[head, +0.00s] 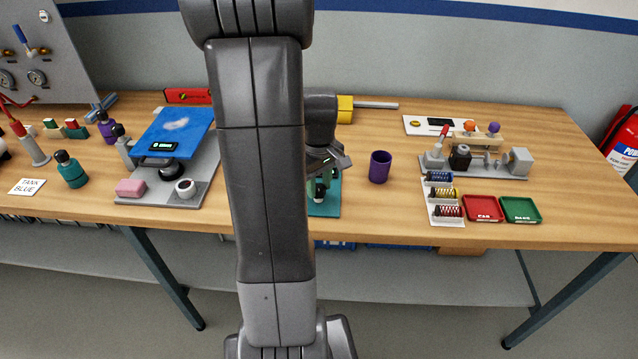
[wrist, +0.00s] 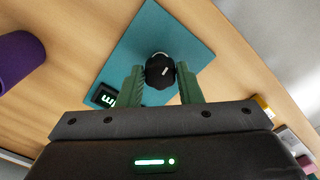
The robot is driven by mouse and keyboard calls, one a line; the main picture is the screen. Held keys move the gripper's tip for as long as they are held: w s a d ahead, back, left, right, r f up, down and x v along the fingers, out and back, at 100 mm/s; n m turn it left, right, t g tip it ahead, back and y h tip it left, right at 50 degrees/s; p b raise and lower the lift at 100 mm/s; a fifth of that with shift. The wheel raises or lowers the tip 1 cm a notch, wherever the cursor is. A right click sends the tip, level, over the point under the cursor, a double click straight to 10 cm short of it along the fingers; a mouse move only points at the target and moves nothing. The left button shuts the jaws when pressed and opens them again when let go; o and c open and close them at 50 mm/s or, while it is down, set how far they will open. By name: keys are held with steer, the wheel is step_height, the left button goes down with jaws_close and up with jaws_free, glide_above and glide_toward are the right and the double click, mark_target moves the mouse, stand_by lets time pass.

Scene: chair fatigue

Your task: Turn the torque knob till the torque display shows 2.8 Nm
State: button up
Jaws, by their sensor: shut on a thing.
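In the wrist view the black torque knob (wrist: 160,71), with a white pointer mark, stands on a teal plate (wrist: 192,40). My gripper (wrist: 159,68) has its two green fingers on either side of the knob and is shut on it. The torque display (wrist: 103,97) is a small black screen at the plate's left. Only part of its green text shows, and the left finger and gripper body are close by it; the number cannot be read. In the head view my gripper (head: 321,180) is over the teal plate (head: 329,206), and my arm hides much of this spot.
A purple cup (head: 380,167) stands just right of the plate, also in the wrist view (wrist: 17,60). A blue-topped test stand (head: 177,133) is to the left. A grey fixture (head: 480,163), spring rack and red and green trays (head: 520,210) are to the right.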

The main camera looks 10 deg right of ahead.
mark_target(319, 188)
stand_by(0.4)
steer(key=o, duration=1)
step_height(319, 188, up, 14)
steer(key=shift+f, duration=0.1)
step_height(319, 188, down, 14)
steer(key=shift+r, duration=0.1)
stand_by(0.4)
